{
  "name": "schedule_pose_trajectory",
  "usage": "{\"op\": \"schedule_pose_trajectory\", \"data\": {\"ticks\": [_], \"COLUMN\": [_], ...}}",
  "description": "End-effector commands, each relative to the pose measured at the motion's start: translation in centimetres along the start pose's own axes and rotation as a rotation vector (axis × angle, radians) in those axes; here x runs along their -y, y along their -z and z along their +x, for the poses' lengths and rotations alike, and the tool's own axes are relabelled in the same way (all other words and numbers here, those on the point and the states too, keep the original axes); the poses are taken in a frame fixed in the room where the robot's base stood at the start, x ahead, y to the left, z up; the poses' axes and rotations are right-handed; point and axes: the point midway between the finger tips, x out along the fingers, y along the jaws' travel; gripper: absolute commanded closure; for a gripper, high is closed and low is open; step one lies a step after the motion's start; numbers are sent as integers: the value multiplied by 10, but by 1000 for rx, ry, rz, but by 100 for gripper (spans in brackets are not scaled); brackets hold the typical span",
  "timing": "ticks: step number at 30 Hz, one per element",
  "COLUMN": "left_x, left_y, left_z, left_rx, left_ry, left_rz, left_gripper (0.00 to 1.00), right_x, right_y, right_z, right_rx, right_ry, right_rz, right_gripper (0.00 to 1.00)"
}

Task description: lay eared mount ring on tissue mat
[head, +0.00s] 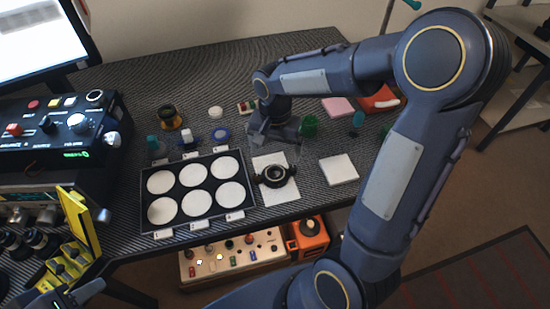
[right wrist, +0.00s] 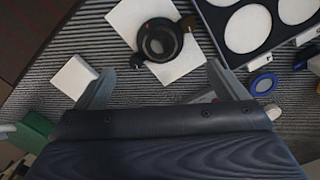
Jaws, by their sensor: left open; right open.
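The eared mount ring (head: 274,175) is a black ring with ears sticking out at its sides. It lies on the white tissue mat (head: 280,197), right of the lens tray. In the right wrist view the ring (right wrist: 160,41) rests on the mat (right wrist: 186,66), with one ear near the mat's edge. My right gripper (head: 279,138) is above the table, behind the ring and apart from it. Its spread fingers (right wrist: 165,88) hold nothing. My left gripper (head: 75,294) shows only partly at the lower left, away from the ring.
A black tray (head: 192,227) with white round pads stands left of the mat. A white square block (head: 338,169) lies to the right. A yellow rack (head: 75,217) is at left.

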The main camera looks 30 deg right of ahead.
Motion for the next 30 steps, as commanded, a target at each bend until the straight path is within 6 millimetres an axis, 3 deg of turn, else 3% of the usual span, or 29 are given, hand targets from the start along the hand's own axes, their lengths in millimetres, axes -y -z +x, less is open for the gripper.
{"op": "schedule_pose_trajectory", "data": {"ticks": [5,10,15,21,25,30], "left_x": [-1,-1,-1,-1,-1,-1], "left_y": [1,1,1,1,1,1], "left_z": [-2,-2,-2,-2,-2,-2], "left_rx": [0,0,0,0,0,0], "left_ry": [0,0,0,0,0,0], "left_rz": [0,0,0,0,0,0], "left_gripper": [57,57,57,57,57,57], "right_x": [0,-17,-52,-81,-88,-90], "right_y": [0,-16,-61,-117,-139,-149], "right_z": [-20,-42,-72,-84,-83,-81], "right_rx": [-1,-7,-56,-184,-259,-300], "right_ry": [4,75,250,433,497,526], "right_rz": [-2,-65,-245,-467,-560,-610], "right_gripper": [7,7,7,7,7,7]}}
